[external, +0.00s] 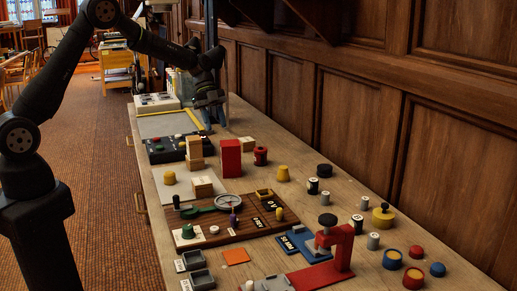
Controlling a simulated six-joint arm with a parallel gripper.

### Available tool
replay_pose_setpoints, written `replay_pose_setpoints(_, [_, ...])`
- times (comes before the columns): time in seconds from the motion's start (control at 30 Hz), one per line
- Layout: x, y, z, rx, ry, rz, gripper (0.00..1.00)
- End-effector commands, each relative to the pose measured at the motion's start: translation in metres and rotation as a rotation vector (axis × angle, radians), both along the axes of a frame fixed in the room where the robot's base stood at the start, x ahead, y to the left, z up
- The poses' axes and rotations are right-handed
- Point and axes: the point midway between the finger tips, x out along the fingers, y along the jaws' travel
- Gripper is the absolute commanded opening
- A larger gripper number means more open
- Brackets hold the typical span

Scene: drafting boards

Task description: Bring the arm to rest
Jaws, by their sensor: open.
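My gripper (212,112) hangs at the far part of the long wooden bench (330,215), near the back wall side. It is small and dark here, and its jaws are open. I see nothing held between them. My black arm reaches in from the left, bent high at the elbow, with the wrist above the bench. The gripper is beyond the red block (231,158) and the stacked wooden blocks (194,150). Its exact height over the bench is hard to tell.
A dark control box (165,150) and a yellow-edged panel (165,124) lie near the gripper. A brown board (235,222), a red stand (340,255) and several small cylinders crowd the nearer bench. A panelled wall (345,115) runs along the right.

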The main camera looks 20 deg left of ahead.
Motion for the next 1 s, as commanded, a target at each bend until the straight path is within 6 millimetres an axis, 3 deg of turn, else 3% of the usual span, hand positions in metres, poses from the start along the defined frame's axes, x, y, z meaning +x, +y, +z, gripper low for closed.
replay_pose_setpoints(0.03, [-0.007,-0.005,-0.015,0.005,0.011,-0.005,0.41])
replay_pose_setpoints(0.53, [-0.034,-0.047,-0.103,0.005,0.010,-0.004,0.41])
replay_pose_setpoints(1.0, [-0.032,-0.047,-0.006,0.000,0.004,-0.003,0.41])
